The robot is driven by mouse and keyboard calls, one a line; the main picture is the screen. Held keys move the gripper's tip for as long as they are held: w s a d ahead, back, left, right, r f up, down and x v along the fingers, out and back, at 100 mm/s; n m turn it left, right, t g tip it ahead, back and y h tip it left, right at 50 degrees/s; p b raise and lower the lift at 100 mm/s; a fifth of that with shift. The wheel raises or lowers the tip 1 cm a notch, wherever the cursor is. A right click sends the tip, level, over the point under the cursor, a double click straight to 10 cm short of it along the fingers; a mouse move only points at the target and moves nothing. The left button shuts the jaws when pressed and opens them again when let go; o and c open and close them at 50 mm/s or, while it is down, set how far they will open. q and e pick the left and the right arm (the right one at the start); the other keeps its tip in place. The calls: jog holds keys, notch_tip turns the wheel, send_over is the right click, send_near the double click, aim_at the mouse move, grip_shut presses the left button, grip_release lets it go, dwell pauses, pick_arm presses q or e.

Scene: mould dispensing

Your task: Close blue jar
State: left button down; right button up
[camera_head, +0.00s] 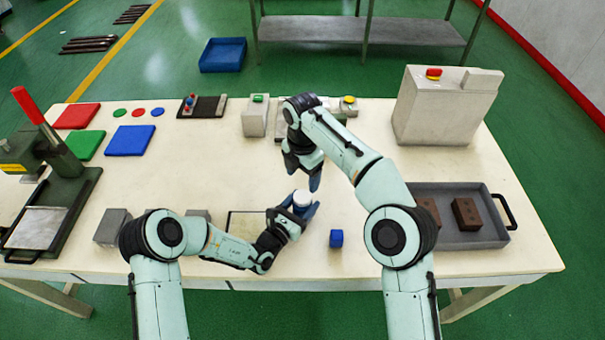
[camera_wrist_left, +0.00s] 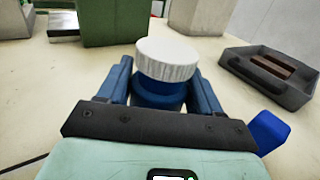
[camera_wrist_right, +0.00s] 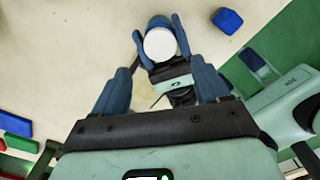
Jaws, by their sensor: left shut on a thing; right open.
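The blue jar (camera_wrist_left: 158,95) stands upright between the fingers of my left gripper (camera_wrist_left: 160,98), which is shut on it. A white ribbed lid (camera_wrist_left: 169,58) sits on top of the jar; I cannot tell how tightly it is seated. In the head view the white lid (camera_head: 302,198) shows above the table's front middle. My right gripper (camera_head: 302,183) is open, pointing down, just above and behind the lid. In the right wrist view the lid (camera_wrist_right: 160,44) lies ahead of the open, empty right fingers (camera_wrist_right: 162,88).
A small blue block (camera_head: 336,238) lies right of the jar. A grey tray (camera_head: 480,238) with brown blocks stands at the table's right. A large grey machine (camera_head: 440,110) is at the back right. A green press (camera_head: 50,165) with a red lever is at the left.

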aim_at(303, 196)
jog(key=shift+f, duration=0.1)
jog(key=shift+f, duration=3.9)
jog(key=c, duration=1.1)
jog(key=m, duration=0.6)
jog(key=shift+m, duration=0.4)
jog(key=m, duration=2)
jog(key=shift+m, duration=0.4)
jog(key=o, duration=1.2)
jog(key=shift+c, duration=0.2)
